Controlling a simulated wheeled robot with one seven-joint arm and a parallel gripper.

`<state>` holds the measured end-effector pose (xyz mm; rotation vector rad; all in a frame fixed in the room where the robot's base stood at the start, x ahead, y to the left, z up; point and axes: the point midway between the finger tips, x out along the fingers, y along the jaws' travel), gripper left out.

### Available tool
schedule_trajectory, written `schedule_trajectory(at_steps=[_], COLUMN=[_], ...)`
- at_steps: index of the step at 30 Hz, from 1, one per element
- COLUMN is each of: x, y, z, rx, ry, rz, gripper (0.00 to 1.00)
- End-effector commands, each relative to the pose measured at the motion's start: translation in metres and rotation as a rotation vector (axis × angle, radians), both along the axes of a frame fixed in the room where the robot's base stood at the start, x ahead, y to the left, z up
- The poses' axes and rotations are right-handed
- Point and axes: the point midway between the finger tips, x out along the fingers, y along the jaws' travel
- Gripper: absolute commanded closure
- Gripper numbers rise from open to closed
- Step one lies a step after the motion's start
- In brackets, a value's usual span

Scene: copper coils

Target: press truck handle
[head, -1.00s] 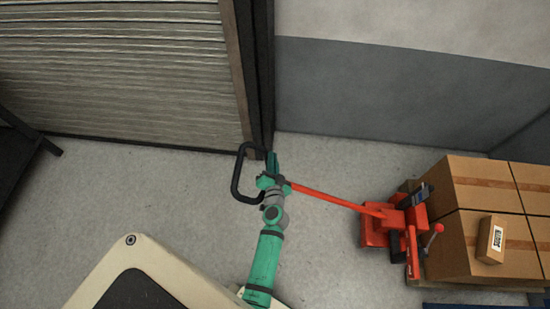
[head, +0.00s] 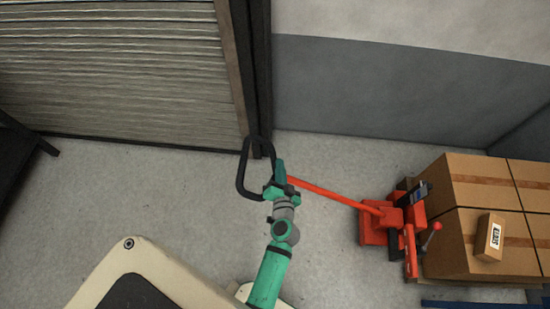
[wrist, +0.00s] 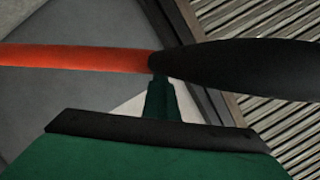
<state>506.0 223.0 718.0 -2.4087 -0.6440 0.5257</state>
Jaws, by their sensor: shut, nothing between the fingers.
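The pallet truck (head: 375,228) is red and stands at the right of the head view. Its red bar (head: 335,198) runs left to a black loop handle (head: 241,176). My gripper (head: 280,167) is shut and empty, at the right side of the loop by the bar's end. In the wrist view the shut fingertips (wrist: 160,88) lie right at the joint of the red bar (wrist: 75,57) and the black handle (wrist: 235,62). They look to be touching or very close; I cannot tell which.
Stacked cardboard boxes (head: 455,200) stand on the truck's right side, with a small labelled box (head: 489,237) on them. A slatted shutter (head: 110,70) and grey wall (head: 370,90) close off the back. A dark frame (head: 22,150) stands at far left. Floor (head: 150,195) between is clear.

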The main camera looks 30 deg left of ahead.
Motion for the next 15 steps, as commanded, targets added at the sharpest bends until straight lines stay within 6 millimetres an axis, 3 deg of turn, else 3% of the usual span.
schedule_trajectory(at_steps=[1,6,15], x=[-0.011,-0.029,-0.036], y=[-0.002,-0.014,-0.021], z=[0.0,0.006,0.009], rx=[-0.001,0.001,0.0], ry=[0.006,0.005,0.003], rz=[0.008,0.011,0.011], gripper=[1.0,1.0,1.0])
